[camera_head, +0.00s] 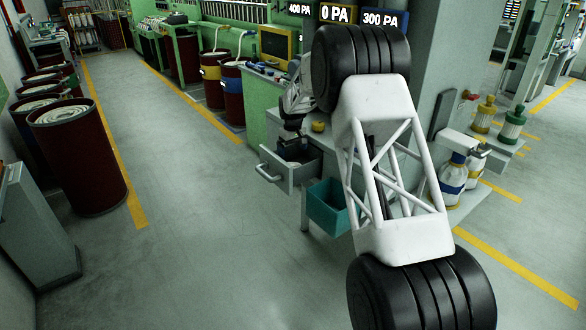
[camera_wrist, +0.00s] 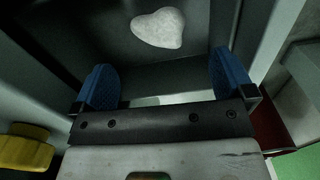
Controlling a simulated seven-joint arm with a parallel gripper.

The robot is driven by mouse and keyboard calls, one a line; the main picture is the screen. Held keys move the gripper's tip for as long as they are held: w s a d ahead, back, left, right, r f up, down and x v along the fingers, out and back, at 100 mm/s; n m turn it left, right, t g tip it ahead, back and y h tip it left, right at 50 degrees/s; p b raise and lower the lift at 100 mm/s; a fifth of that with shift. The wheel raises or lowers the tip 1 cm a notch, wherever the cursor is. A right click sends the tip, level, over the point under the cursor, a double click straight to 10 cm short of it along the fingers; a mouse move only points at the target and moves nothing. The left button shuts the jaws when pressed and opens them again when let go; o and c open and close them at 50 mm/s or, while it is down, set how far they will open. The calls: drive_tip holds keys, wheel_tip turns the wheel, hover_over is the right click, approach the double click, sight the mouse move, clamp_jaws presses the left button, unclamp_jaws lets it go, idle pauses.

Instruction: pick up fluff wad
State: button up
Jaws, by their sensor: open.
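The fluff wad (camera_wrist: 158,27) is a pale, rounded, roughly heart-shaped lump. In the wrist view it lies on the dark floor of an open grey drawer, near the top of the picture. My gripper (camera_wrist: 165,82) is open, its two blue pads wide apart and nothing between them. The wad lies beyond the fingertips, apart from both pads. In the head view my gripper (camera_head: 292,148) reaches down at the open drawer (camera_head: 291,177) below the bench. The wad is hidden there.
A teal bin (camera_head: 327,208) hangs just right of the drawer. A yellow object (camera_head: 318,126) sits on the bench above; a yellow thing (camera_wrist: 25,152) shows at lower left in the wrist view. Dark red drums (camera_head: 80,160) stand at left. The floor between is clear.

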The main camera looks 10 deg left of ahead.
sight(293, 162)
drive_tip(key=shift+f, duration=1.3)
drive_tip(key=shift+w+f, duration=0.1)
drive_tip(key=shift+f, duration=2.5)
drive_tip(key=shift+c, duration=0.5)
drive_tip(key=c, duration=0.8)
